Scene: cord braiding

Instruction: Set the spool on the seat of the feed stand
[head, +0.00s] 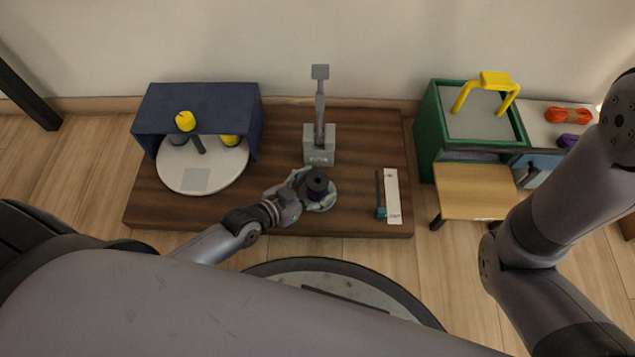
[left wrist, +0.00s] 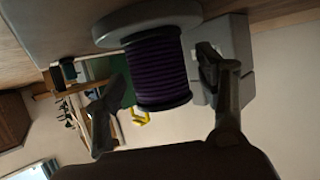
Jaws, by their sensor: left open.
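The spool (head: 317,184), wound with dark purple cord between black flanges, stands upright at the front middle of the board. In the left wrist view the spool (left wrist: 158,70) has one end against a round grey seat (left wrist: 146,20), and they look to be touching. The feed stand (head: 319,150) is a grey block with a tall post, just behind the spool. My left gripper (head: 309,187) is at the spool. In the left wrist view its fingers (left wrist: 162,74) are open, one on each side of the spool with gaps. My right gripper is out of view.
A white turntable (head: 200,183) under a blue hood (head: 200,100) with yellow-topped pieces is on the left of the dark wooden board (head: 280,150). A white strip (head: 393,196) and a slim teal-ended tool (head: 380,205) lie right. A green bin (head: 428,130) stands beyond.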

